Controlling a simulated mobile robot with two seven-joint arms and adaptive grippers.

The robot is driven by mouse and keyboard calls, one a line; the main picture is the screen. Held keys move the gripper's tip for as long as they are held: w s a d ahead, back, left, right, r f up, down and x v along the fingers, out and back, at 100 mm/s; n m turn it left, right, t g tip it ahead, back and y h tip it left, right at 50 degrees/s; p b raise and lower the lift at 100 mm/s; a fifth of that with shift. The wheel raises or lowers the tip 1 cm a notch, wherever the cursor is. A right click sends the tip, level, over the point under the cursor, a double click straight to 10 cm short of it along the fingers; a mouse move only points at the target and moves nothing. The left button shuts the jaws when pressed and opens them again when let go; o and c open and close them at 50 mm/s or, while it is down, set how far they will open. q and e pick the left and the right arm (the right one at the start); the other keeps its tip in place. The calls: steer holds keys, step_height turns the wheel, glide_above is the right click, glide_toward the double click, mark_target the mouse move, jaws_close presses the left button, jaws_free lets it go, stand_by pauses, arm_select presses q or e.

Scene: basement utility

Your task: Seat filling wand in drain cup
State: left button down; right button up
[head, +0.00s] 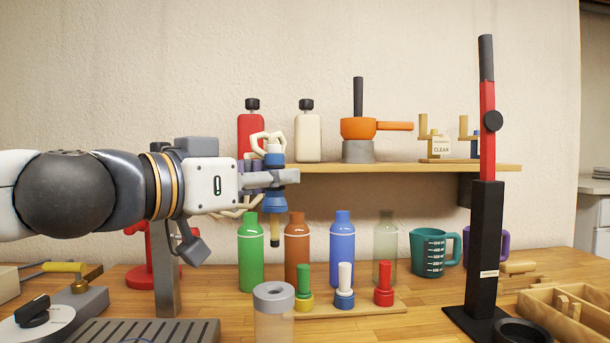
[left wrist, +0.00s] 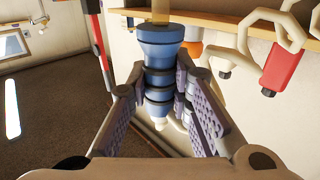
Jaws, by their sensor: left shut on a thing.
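My left gripper (head: 272,178) reaches in from the left and is shut on the filling wand (head: 274,201). The wand is upright, with a blue body, a white top and a yellowish tube pointing down. In the left wrist view the wand's blue body (left wrist: 160,52) sits between the finger pads (left wrist: 160,95). A clear cylinder with a grey ring-shaped top, which looks like the drain cup (head: 273,318), stands at the front of the bench, below the wand and apart from it. My right gripper is not in view.
Green (head: 250,252), brown (head: 297,255), blue (head: 342,252) and clear bottles stand behind the cup. A board with coloured stoppers (head: 345,300) lies to its right. A tall black and red press (head: 486,230) stands further right. A shelf (head: 400,168) runs behind the gripper.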

mark_target(266, 205)
arm_select(q)
steer(key=shift+a, duration=0.15)
steer(key=shift+s+r, duration=0.1)
steer(key=shift+r, duration=0.05)
steer(key=f, duration=0.2)
steer(key=f+b, duration=0.1)
steer(key=f, duration=0.1)
steer(key=shift+w+b, duration=0.2)
steer(key=shift+b, duration=0.1)
steer(key=shift+s+f+b, duration=0.15)
steer(key=shift+f+b, duration=0.15)
steer(key=shift+f, duration=0.2)
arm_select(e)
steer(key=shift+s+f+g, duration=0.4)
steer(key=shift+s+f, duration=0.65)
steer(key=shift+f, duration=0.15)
arm_select(q)
steer(key=shift+r+p, duration=0.1)
steer(key=shift+p, duration=0.35)
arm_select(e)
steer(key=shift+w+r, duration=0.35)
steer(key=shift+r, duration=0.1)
arm_select(q)
steer(key=shift+f, duration=0.2)
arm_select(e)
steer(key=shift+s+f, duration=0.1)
